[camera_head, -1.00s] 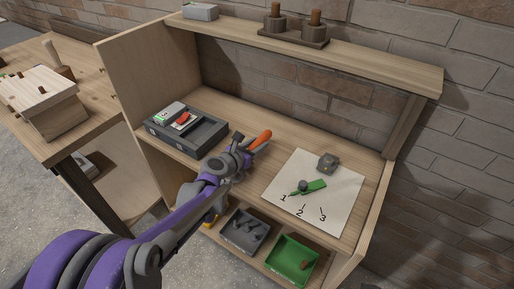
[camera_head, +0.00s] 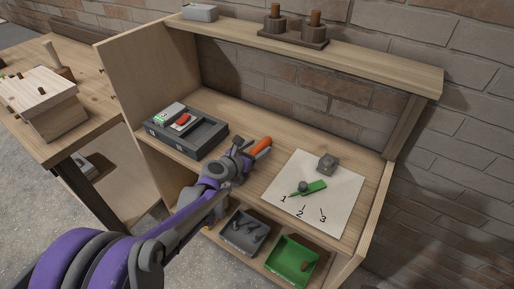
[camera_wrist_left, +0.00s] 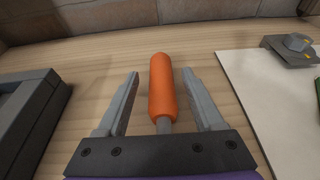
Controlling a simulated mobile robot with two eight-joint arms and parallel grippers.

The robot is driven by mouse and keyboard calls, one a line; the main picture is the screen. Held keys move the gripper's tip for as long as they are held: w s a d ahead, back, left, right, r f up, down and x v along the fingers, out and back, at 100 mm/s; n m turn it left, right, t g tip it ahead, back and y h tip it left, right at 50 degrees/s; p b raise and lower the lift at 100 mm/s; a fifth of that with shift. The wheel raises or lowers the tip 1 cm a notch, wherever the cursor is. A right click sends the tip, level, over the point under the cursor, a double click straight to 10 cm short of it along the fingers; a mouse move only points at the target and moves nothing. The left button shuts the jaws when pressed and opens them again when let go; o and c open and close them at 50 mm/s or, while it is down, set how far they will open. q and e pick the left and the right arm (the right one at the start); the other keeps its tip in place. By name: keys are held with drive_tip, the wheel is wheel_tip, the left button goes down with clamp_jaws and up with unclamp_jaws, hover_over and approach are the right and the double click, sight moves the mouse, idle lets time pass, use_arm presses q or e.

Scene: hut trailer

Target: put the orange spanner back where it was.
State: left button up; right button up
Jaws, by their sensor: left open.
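The orange spanner (camera_head: 262,146) is at the middle of the workbench board, between the dark tray and the white sheet. In the left wrist view its orange handle (camera_wrist_left: 162,88) points away from me, and a short grey shaft runs back toward the gripper's palm. The rest of it is hidden by the gripper. My left gripper (camera_head: 246,149) is open, with one finger on each side of the handle and a visible gap on both sides. Whether the spanner rests fully on the board is hard to tell. My right gripper is out of view.
A dark compartment tray (camera_head: 206,138) with a red item stands left. A white sheet (camera_head: 338,205) marked 1, 2, 3 lies right, bearing a green tool (camera_head: 312,187) and a grey block (camera_head: 327,163). Grey (camera_head: 232,238) and green (camera_head: 285,266) bins sit below. An upper shelf (camera_head: 350,56) overhangs the back.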

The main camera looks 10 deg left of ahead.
use_arm(q)
drive_tip(key=v, duration=1.2)
drive_tip(key=shift+p, duration=0.35)
drive_tip(key=s+d+m+g, duration=0.1)
drive_tip(key=s+m, duration=0.1)
drive_tip(key=s+d+f+m, duration=0.1)
drive_tip(key=s+m, duration=0.1)
drive_tip(key=m, duration=0.1)
drive_tip(key=s+d+m+g, duration=0.1)
drive_tip(key=s+d+m, duration=0.1)
drive_tip(key=m, duration=0.1)
drive_tip(key=shift+f+g, duration=0.3)
drive_tip(key=shift+f, duration=0.1)
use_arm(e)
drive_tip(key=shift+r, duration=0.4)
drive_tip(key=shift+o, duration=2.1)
use_arm(q)
drive_tip(key=s+a+f+m+g+y, duration=0.1)
drive_tip(key=s+f+m+g+y, duration=0.1)
drive_tip(key=s+m, duration=0.8)
drive_tip(key=s+a+f+m+g+y, duration=0.2)
drive_tip(key=s+f+m+g+y, duration=0.1)
drive_tip(key=s+m, duration=0.7)
wheel_tip(320, 180, down, 3)
drive_tip(key=m+g, duration=0.1)
drive_tip(key=m, duration=0.3)
drive_tip(key=shift+a, duration=0.2)
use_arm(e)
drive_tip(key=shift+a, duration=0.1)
